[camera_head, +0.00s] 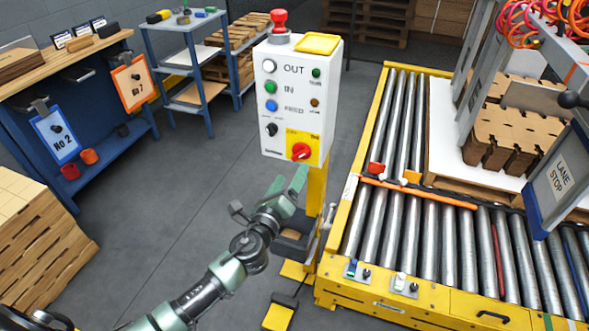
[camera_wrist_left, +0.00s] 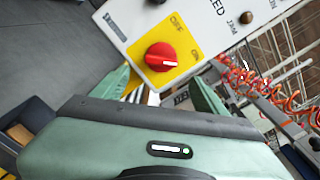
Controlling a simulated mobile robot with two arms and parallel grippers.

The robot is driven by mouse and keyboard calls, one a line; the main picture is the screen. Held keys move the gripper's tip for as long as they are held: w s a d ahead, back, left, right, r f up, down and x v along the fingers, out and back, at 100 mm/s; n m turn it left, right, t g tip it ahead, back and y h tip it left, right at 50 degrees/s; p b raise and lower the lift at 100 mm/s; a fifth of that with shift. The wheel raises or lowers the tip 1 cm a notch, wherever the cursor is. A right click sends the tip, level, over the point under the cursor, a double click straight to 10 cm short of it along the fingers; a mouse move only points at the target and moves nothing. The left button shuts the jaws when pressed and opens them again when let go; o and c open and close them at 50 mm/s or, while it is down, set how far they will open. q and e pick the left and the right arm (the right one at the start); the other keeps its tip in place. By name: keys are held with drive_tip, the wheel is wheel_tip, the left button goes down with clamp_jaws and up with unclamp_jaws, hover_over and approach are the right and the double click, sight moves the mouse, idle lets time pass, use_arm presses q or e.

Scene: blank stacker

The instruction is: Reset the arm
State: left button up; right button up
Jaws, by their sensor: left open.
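My left arm comes in from the bottom left in the head view. Its gripper (camera_head: 291,183) is just below the front of the white control box (camera_head: 298,100). In the left wrist view the two green fingers (camera_wrist_left: 163,92) are apart with nothing held between them. Beyond them is the red rotary knob (camera_wrist_left: 161,57) on its yellow OFF/ON plate (camera_wrist_left: 183,75). The knob also shows at the box's lower right in the head view (camera_head: 301,151). Whether the fingertips touch the box is unclear. My right gripper is not in view.
A roller conveyor (camera_head: 400,212) with a yellow frame stands to the right, with stacked brown blanks (camera_head: 515,118). A yellow pedal (camera_head: 280,314) lies below the gripper. Grey floor (camera_head: 165,215) between is clear.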

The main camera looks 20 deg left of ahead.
use_arm(q)
drive_tip(key=shift+s, duration=0.25)
drive_tip(key=s+a+f+n+g, duration=0.25)
drive_tip(key=s+f+n, duration=0.2)
drive_tip(key=f, duration=0.65)
drive_tip(key=s+a+f+n+g+y, duration=0.1)
drive_tip(key=s+f+n+g, duration=0.3)
drive_tip(key=f, duration=0.7)
drive_tip(key=s+a+f+n+g, duration=0.1)
drive_tip(key=s+f+n+g, duration=0.3)
drive_tip(key=f, duration=0.7)
drive_tip(key=s+f+n+g, duration=0.2)
drive_tip(key=s+f+n, duration=0.3)
drive_tip(key=s+f, duration=0.9)
drive_tip(key=s+f+n+g, duration=0.2)
drive_tip(key=s+f+n, duration=0.1)
drive_tip(key=s, duration=1)
drive_tip(key=s+d+f+n+g, duration=0.1)
drive_tip(key=s+f+n+g, duration=0.1)
drive_tip(key=s, duration=1.1)
drive_tip(key=f+n, duration=0.1)
drive_tip(key=n, duration=0.1)
drive_tip(key=shift+f+n, duration=0.2)
drive_tip(key=shift+n, duration=0.15)
drive_tip(key=shift+g, duration=0.25)
